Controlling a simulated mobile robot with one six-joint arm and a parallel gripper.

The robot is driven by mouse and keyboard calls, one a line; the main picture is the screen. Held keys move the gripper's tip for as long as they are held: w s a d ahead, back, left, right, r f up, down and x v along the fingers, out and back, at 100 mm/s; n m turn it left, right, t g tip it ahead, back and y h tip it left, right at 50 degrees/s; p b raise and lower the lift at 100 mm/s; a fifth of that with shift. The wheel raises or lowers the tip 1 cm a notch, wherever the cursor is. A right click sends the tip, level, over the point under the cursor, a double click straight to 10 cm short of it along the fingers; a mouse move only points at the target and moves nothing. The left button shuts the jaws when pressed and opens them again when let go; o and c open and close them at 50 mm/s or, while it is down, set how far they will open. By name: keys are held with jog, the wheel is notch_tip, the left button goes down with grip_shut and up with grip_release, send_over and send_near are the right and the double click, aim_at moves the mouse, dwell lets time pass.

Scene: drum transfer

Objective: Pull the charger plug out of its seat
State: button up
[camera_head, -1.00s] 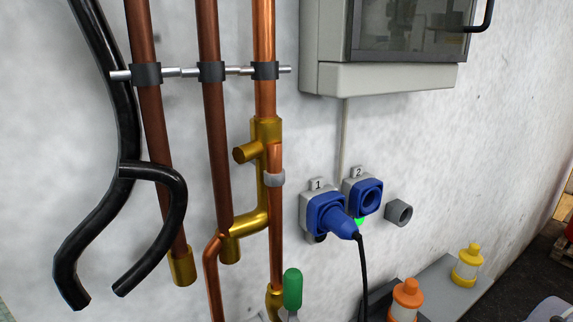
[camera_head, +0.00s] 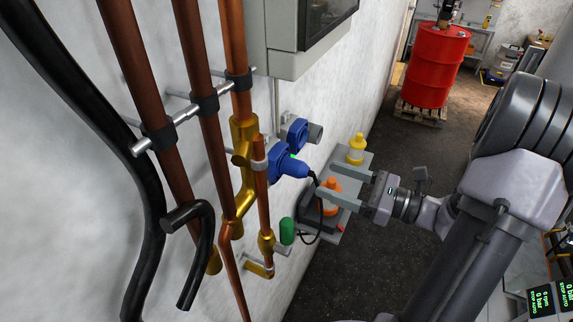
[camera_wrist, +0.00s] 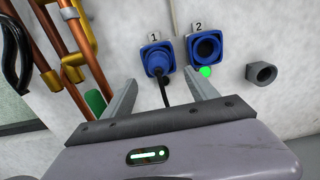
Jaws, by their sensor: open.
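The blue charger plug (camera_head: 291,170) sits in seat 1 on the wall, with its black cable hanging down; it also shows in the wrist view (camera_wrist: 157,68). Seat 1 (camera_wrist: 149,47) is a blue socket labelled 1. Seat 2 (camera_head: 296,131), labelled 2 and empty, is beside it and shows in the wrist view (camera_wrist: 206,45) with a green light below. My gripper (camera_head: 325,178) is open and empty, a short way out from the plug. In the wrist view its fingers (camera_wrist: 160,85) point toward the wall, with the plug between them in the picture, apart from them.
Copper pipes (camera_head: 206,110) and a black hose (camera_head: 130,170) run down the wall left of the seats. A grey cabinet (camera_head: 285,62) hangs above. A grey shelf (camera_head: 330,224) below holds yellow and orange-capped containers. A red drum (camera_head: 435,66) stands farther back.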

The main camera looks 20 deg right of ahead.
aim_at(309, 173)
jog(key=x, duration=0.9)
jog(key=shift+a, duration=0.15)
jog(key=shift+c, duration=0.2)
dwell(1.1)
grip_shut()
jog(key=shift+s, duration=0.15)
jog(key=shift+b+v, duration=0.6)
jog(key=shift+v, duration=2.3)
